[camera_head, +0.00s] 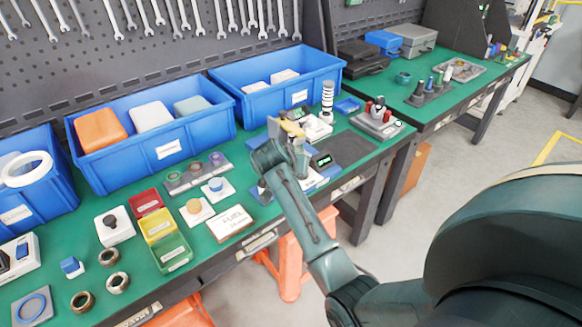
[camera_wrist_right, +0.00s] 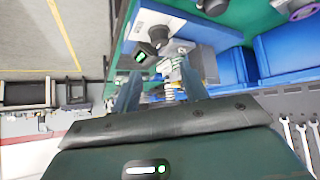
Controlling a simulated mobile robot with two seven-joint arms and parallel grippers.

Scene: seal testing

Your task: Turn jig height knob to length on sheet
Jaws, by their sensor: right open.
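My right arm reaches over the green bench to the jig, a white and blue device (camera_head: 312,181) with a small green-lit display (camera_head: 322,160). My right gripper (camera_head: 290,150) is at the jig and hides part of it. In the right wrist view the open fingers (camera_wrist_right: 163,88) stand on either side of small metal parts and a coil-like piece. The jig's white and blue body (camera_wrist_right: 160,25), its lit display (camera_wrist_right: 140,57) and a black knob (camera_wrist_right: 158,34) lie just beyond the fingertips. Contact cannot be told. A white card with handwriting (camera_head: 230,221) lies at the bench's front edge.
Blue bins (camera_head: 166,168) line the back of the bench. Red, yellow and green trays (camera_head: 160,226), small round parts and blocks lie left of the jig. A red and grey fixture (camera_head: 377,120) stands to its right. An orange stool (camera_head: 290,262) is below the edge.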

